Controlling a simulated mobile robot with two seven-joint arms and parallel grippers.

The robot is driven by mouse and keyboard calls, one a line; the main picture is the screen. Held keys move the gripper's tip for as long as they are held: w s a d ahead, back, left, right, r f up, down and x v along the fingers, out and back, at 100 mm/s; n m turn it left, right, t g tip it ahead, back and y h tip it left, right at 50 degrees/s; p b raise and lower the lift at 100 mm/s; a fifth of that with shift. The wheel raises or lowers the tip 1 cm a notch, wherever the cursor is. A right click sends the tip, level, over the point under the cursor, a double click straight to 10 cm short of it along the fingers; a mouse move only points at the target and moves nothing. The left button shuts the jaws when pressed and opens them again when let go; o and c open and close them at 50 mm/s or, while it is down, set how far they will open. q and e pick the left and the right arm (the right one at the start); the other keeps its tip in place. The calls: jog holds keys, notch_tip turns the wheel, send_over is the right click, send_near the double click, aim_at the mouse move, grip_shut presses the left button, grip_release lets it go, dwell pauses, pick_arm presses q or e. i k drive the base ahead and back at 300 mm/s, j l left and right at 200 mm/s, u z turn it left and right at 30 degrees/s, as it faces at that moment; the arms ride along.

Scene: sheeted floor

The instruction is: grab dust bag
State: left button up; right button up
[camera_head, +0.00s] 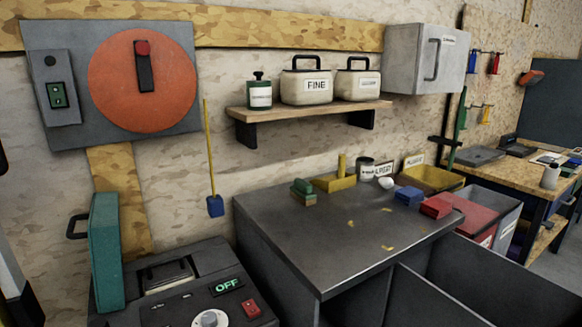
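No thing in view is clearly marked as a dust bag. A teal upright panel or case (108,252) with a dark handle on its left side stands at the left of a dark grey machine (205,260). I cannot tell whether it is the dust bag. The machine has a slot on top, a green OFF display, a white knob and a red switch. Two cream containers with dark handles, one labelled FINE (306,88) and a smaller one (358,86), stand on the wall shelf. Neither of my grippers shows in the head view.
A dark metal workbench (330,235) holds a yellow tool, colored blocks and a small jar. Red and grey bins (470,215) stand at its right. A wooden shelf (310,110) and grey cabinet (425,58) hang above. A blue-ended stick (211,160) leans on the wall.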

aim_at(166, 274)
jog(key=k+j+u, duration=0.2)
jog(key=j, duration=0.25)
jog(key=j+u, duration=0.15)
jog(key=j, duration=0.3)
jog(key=k+j+u, duration=0.2)
jog(key=j, duration=0.3)
jog(key=i+l+z, duration=0.25)
jog(key=i+l, duration=0.15)
jog(key=l, duration=0.15)
jog(key=i+l+z, duration=0.3)
jog(key=i+l, duration=0.1)
jog(key=l, duration=0.15)
